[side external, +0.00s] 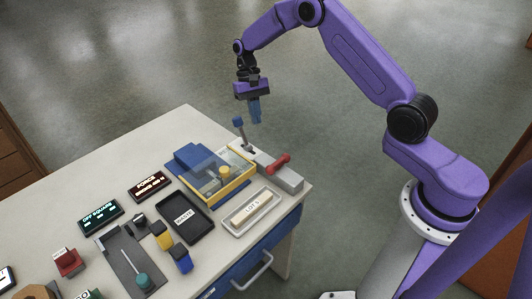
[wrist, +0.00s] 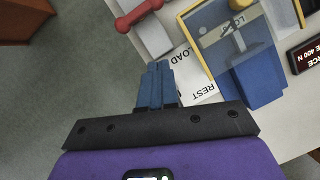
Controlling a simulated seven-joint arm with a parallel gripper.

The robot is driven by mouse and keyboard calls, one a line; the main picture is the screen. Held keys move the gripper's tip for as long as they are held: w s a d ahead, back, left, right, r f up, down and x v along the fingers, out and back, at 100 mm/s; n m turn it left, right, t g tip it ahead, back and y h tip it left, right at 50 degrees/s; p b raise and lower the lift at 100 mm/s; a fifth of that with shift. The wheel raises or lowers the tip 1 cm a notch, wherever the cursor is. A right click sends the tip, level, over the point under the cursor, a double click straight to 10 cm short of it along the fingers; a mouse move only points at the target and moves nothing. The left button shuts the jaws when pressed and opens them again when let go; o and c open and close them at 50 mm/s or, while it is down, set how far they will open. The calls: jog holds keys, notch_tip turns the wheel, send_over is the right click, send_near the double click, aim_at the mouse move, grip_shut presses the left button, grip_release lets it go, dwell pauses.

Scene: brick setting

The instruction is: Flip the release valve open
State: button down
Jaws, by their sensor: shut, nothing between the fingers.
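A red handle (side external: 279,164) lies on a grey block (side external: 290,181) at the right end of the bench. No label naming it the release valve is readable. The handle is also at the top of the wrist view (wrist: 139,16). A lever with a blue knob (side external: 238,122) stands upright at the back of this block. My gripper (side external: 254,117) is shut and empty, pointing down, above and slightly right of the blue knob. Its blue fingertips (wrist: 158,66) are together in the wrist view. The lever cannot be made out there.
A yellow-rimmed clear-lidded box (side external: 222,176) sits beside the grey block. A tray with a labelled bar (side external: 236,227), a black tray (side external: 182,212) and a dark display (side external: 149,187) stand nearby. A white plate reads LOAD and REST (wrist: 196,82). The bench's back corner is bare.

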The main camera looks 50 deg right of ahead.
aim_at(278, 164)
jog(key=shift+f, duration=0.1)
jog(key=s+a+f, duration=0.3)
jog(key=s+f, duration=0.4)
jog(key=f, duration=0.2)
dwell(0.4)
